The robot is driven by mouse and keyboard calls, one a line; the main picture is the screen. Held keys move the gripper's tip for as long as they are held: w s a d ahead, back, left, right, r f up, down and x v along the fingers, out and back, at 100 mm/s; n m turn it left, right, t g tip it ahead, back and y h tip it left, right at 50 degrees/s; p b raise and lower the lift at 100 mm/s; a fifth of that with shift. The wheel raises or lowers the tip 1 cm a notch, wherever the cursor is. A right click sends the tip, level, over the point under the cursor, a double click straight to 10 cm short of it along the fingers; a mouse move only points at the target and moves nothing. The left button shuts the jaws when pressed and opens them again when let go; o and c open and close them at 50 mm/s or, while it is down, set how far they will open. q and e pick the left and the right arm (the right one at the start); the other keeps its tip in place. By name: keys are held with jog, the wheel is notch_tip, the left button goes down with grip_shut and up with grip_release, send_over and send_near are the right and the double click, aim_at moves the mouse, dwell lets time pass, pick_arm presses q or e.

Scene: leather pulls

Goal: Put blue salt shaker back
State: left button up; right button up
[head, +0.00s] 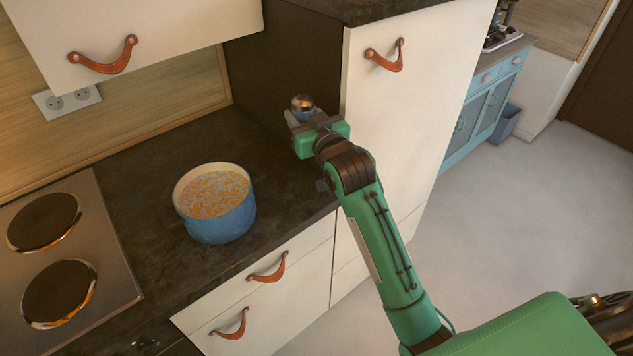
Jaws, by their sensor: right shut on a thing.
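The blue salt shaker (303,110) has a shiny metal top and a blue body. My right gripper (304,122) is shut around it and hides its lower part. The gripper is over the back right of the dark countertop (150,155), in front of the tall white cabinet's left side. I cannot tell whether the shaker touches the counter. My left gripper is not in view.
A blue pot (222,222) of soup stands on the counter left of my right gripper. A stove with round hotplates (58,290) is at the far left. A tall white cabinet (395,130) stands right of the counter. A wall cabinet (150,25) hangs above.

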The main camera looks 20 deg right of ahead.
notch_tip(320, 180, down, 14)
jog(key=shift+r+p, duration=0.15)
jog(key=shift+p, duration=0.4)
notch_tip(320, 180, down, 4)
jog(key=shift+r, duration=0.25)
jog(key=shift+f, duration=0.25)
jog(key=shift+f, duration=0.15)
jog(key=o, duration=1)
jog(key=shift+o, duration=0.2)
